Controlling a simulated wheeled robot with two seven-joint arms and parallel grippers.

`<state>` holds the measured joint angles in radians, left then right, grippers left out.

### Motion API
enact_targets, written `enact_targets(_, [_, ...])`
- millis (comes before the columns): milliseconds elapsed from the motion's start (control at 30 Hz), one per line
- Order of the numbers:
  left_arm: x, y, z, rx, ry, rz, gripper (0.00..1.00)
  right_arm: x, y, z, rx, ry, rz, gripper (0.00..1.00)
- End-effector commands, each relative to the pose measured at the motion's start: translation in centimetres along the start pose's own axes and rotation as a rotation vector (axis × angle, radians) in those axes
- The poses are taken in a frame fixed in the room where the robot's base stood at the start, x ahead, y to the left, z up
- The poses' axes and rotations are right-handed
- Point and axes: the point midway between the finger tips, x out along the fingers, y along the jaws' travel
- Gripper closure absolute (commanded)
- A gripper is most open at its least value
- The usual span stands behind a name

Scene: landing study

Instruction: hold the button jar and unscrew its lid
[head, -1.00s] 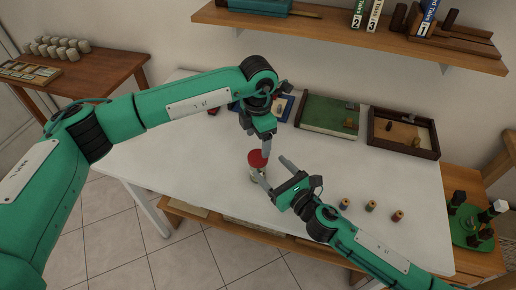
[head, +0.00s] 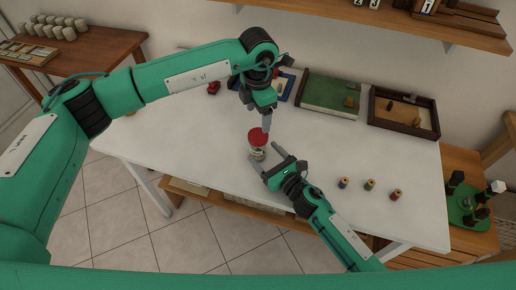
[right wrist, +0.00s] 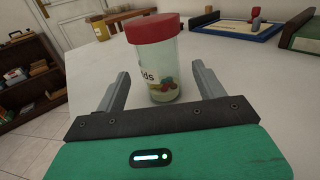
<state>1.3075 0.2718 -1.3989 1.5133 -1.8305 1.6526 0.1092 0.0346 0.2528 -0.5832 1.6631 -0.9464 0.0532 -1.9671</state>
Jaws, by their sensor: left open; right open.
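The button jar (head: 257,153) stands upright on the white table (head: 200,150), with its red lid (head: 258,136) on. In the right wrist view the clear jar (right wrist: 160,75) has a pale label and coloured buttons at the bottom. My right gripper (head: 264,154) is open and low at the jar. In its wrist view the jar shows between the two fingers, with gaps on both sides. My left gripper (head: 267,121) is open and points down just above the lid. Its fingers overlap in the head view, so its exact gap to the lid is unclear.
Several thread spools (head: 369,184) stand to the right of my right arm. A shelf (head: 380,25) hangs above. The table's left part is clear.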

Motion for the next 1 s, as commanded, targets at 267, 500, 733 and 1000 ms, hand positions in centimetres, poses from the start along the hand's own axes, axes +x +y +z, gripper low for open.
enact_targets(267, [0.0, 0.0, 0.0, 0.000, 0.000, 0.000, 0.27, 3.8, 0.1, -0.1, 0.001, 0.001, 0.000, 0.29])
enact_targets(500, [0.0, 0.0, 0.0, 0.000, 0.000, 0.000, 0.27, 4.5, 0.1, -0.1, 0.001, 0.001, 0.000, 0.29])
enact_targets(733, [0.0, 0.0, 0.0, 0.000, 0.000, 0.000, 0.27, 4.5, 0.1, -0.1, 0.001, 0.001, 0.000, 0.41])
enact_targets(1000, [0.0, 0.0, 0.0, 0.000, 0.000, 0.000, 0.27, 4.5, 0.1, -0.1, 0.001, 0.001, 0.000, 0.94])
